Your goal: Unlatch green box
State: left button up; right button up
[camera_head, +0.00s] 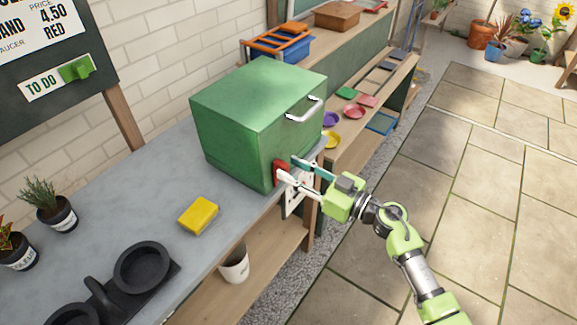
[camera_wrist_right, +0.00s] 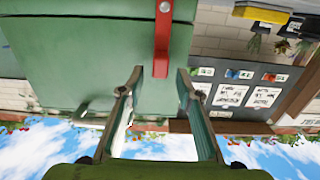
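The closed green box (camera_head: 250,110) stands on the grey bench, with a metal handle (camera_head: 304,112) on its front face. Its red latch (camera_head: 281,174) is low on that face and partly hidden by my right gripper (camera_head: 303,174). In the right wrist view, the red latch (camera_wrist_right: 162,45) is a straight strip with a round pivot, lying against the green box (camera_wrist_right: 80,50). My right gripper (camera_wrist_right: 160,76) is open there, one finger on each side of the strip's free end. I cannot tell whether either finger touches it. My left gripper is not in view.
A yellow sponge-like block (camera_head: 198,214) lies on the bench (camera_head: 130,205) left of the box. Potted plants (camera_head: 47,207) and a black holder (camera_head: 140,270) are further left.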

jog(key=shift+x, duration=0.95)
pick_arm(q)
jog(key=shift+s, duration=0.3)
pick_arm(e)
jog(key=shift+c, duration=0.4)
grip_shut()
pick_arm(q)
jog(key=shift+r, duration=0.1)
